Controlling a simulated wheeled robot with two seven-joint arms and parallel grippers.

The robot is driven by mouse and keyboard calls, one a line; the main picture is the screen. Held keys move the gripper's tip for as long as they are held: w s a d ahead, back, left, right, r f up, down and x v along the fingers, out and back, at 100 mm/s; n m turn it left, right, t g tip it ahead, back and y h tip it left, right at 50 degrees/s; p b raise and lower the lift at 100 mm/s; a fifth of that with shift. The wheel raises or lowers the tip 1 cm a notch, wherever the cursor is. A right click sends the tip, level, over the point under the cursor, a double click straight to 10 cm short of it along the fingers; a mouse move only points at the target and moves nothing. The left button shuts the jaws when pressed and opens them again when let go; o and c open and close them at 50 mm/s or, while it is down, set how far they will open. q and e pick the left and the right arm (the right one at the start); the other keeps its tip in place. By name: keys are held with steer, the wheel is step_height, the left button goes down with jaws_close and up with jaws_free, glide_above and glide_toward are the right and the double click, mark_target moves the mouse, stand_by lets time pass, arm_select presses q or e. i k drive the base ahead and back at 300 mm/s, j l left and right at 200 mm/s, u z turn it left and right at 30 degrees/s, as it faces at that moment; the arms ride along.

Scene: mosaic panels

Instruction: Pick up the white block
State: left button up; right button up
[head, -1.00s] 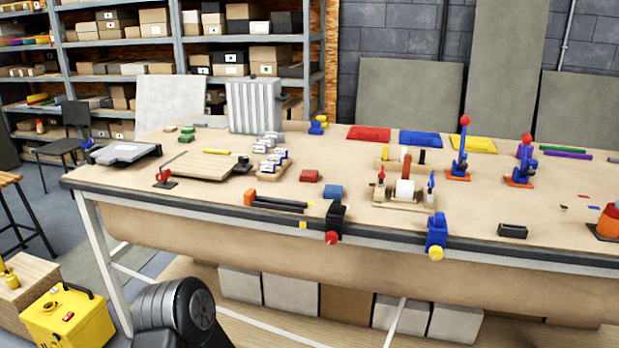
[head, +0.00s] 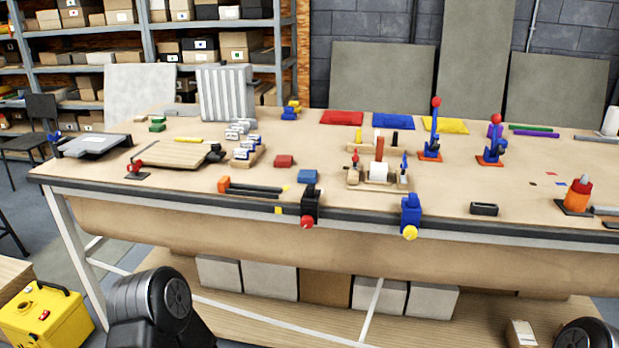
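A small white block (head: 378,171) stands in a wooden holder (head: 372,185) near the middle of the workbench, a little back from the front edge. A reddish-brown upright piece stands just behind it, with small red and blue clamp-like parts at either side. Several other small white pieces (head: 243,149) sit in a wooden rack further left. Only dark rounded links of my arms show, at the bottom left and the bottom right corner. Neither gripper is in the picture, and nothing of mine touches the white block.
Black (head: 310,204) and blue (head: 410,214) clamps sit on the bench's front edge before the holder. Red (head: 284,161) and blue (head: 308,176) blocks lie to its left. Tall blue clamps (head: 432,148) stand behind right. Bare bench top lies right of the holder.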

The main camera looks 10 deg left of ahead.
mark_target(378, 172)
steer(key=z, duration=1.2)
steer(key=i+j, duration=0.1)
steer(key=i, duration=0.4)
steer(key=i+j, duration=0.15)
steer(key=i, duration=0.35)
